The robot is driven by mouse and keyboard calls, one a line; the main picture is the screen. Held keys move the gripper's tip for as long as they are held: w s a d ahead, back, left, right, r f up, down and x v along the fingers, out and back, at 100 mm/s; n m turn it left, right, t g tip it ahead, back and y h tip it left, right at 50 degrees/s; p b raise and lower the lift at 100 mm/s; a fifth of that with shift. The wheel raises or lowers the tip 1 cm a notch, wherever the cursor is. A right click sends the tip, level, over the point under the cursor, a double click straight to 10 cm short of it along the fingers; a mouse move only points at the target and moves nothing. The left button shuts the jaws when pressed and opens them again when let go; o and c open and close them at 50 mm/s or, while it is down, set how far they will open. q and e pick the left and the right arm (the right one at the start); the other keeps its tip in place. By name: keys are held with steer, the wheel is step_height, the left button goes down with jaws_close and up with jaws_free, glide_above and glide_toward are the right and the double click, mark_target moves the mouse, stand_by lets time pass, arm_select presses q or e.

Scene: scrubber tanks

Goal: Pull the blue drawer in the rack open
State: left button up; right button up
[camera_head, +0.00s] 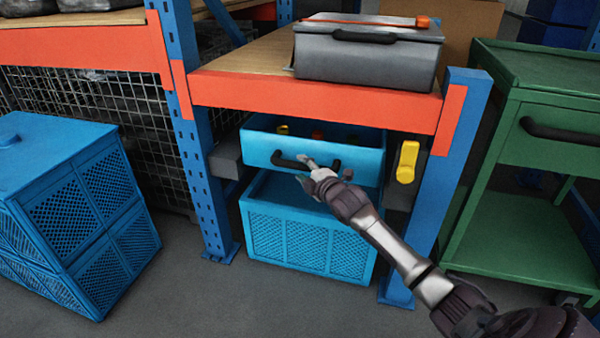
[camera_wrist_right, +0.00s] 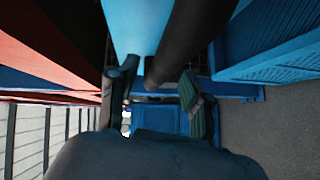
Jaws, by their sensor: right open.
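The blue drawer (camera_head: 357,158) hangs under the orange beam of the rack and stands partly out, with its open top showing. Small yellow and red things lie inside it. Its dark bar handle (camera_head: 290,162) is on the front face. My right gripper (camera_head: 325,171) is at the handle with its fingers apart. In the right wrist view the dark handle (camera_wrist_right: 185,42) runs up between the open fingers of the right gripper (camera_wrist_right: 156,88); I cannot tell whether they touch it. My left gripper is not in view.
A blue crate (camera_head: 310,240) stands on the floor below the drawer. A grey toolbox (camera_head: 365,65) sits on the rack's wooden top. Blue crates (camera_head: 75,205) are stacked at left, and a green cart (camera_head: 525,235) stands at right. A yellow object (camera_head: 407,162) hangs beside the right post.

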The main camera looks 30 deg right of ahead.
steer(key=shift+w+f, duration=0.15)
steer(key=shift+w, duration=0.9)
jaws_close()
